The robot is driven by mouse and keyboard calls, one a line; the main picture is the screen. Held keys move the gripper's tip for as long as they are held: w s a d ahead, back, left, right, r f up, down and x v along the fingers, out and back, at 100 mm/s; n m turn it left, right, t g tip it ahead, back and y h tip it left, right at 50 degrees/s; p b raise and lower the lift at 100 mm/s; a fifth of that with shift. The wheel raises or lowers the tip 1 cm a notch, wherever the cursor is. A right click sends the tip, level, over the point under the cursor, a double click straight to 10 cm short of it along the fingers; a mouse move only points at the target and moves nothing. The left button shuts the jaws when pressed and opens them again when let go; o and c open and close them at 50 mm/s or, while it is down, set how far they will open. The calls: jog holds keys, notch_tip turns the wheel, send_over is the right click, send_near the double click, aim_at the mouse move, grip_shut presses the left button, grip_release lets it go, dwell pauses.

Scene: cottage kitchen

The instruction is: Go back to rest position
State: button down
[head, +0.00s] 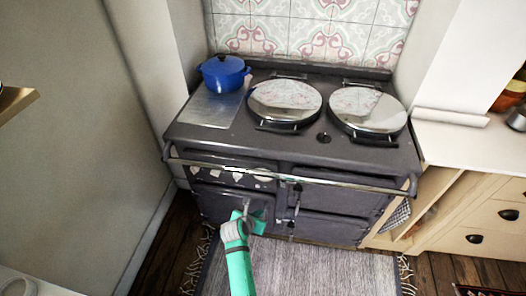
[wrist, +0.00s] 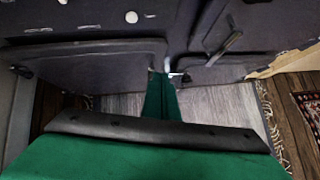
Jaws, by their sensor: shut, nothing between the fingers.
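My gripper (head: 246,207) is at the end of my green arm, low in front of the dark range cooker (head: 350,155). It is close to the front of the cooker's lower left door (head: 215,203). In the wrist view my gripper (wrist: 168,66) points at the cooker front, near the gap between the left door (wrist: 95,62) and the right-hand doors. Its fingers are shut and hold nothing. I cannot tell whether they touch the cooker.
A blue lidded pot (head: 223,73) stands on the cooker's left plate, beside two shut chrome hob lids. A grey fringed rug (head: 330,272) lies on the wooden floor in front. A pale wall (head: 75,130) bounds the left; wooden drawers (head: 490,220) stand right.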

jog(key=s+f+m+t+y, duration=0.1)
jog(key=s+m+t+y, duration=0.2)
jog(key=s+m, duration=1.65)
jog(key=s+d+r+m+t, duration=0.2)
jog(key=s+r+m, duration=0.4)
jog(key=s+r, duration=0.5)
jog(key=s+d+r+m+t, duration=0.2)
jog(key=s+r+m, duration=0.4)
jog(key=s+r, duration=0.5)
jog(key=v, duration=0.3)
jog(key=shift+d, duration=0.2)
jog(key=shift+f, duration=0.2)
jog(key=shift+s+m, duration=0.1)
jog(key=shift+m, duration=0.15)
